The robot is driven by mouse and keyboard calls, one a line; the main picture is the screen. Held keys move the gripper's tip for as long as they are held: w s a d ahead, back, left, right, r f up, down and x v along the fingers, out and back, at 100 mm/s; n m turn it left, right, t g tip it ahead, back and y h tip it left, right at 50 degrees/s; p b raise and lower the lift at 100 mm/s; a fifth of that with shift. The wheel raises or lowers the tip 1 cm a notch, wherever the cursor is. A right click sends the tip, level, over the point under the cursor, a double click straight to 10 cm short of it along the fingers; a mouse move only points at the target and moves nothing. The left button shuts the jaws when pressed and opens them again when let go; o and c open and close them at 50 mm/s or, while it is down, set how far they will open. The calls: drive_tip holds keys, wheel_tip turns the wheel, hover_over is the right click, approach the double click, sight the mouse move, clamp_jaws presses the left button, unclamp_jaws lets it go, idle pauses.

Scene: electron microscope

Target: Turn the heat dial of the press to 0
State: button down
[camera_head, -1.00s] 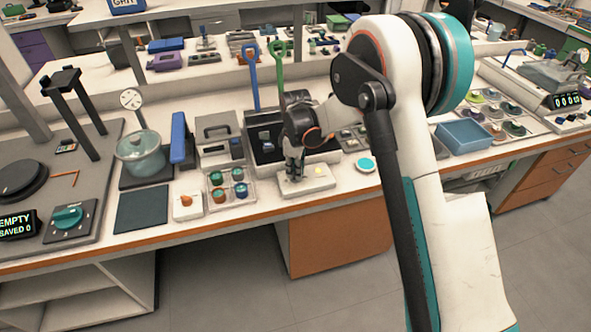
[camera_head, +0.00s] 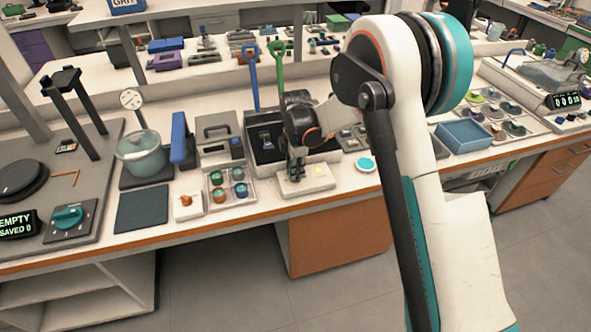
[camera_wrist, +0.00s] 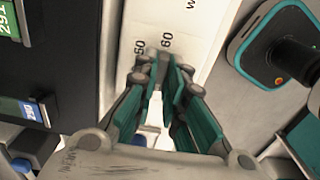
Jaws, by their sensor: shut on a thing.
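My gripper (camera_head: 296,176) points down over a small white control box (camera_head: 318,183) at the front of the bench. In the wrist view my gripper (camera_wrist: 164,70) has its fingers close together, shut on a small pale grey knob, apparently the heat dial (camera_wrist: 153,51). The fingers hide most of it. Printed numbers, one of them 60, stand on the white panel (camera_wrist: 135,20) on both sides of the fingertips. A pointer on the dial cannot be made out. A yellow spot shows on the box in the head view.
A black open tray (camera_head: 262,153) with small parts stands behind the box. A rack of colored jars (camera_head: 228,190) is to the left and a teal disc (camera_head: 365,164) to the right. A teal-edged block (camera_wrist: 275,50) with a dark post is close right in the wrist view.

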idle(0.3)
drive_tip(key=c, duration=1.7)
unclamp_jaws()
drive_tip(key=shift+o, duration=0.2)
wheel_tip(320, 180, up, 12)
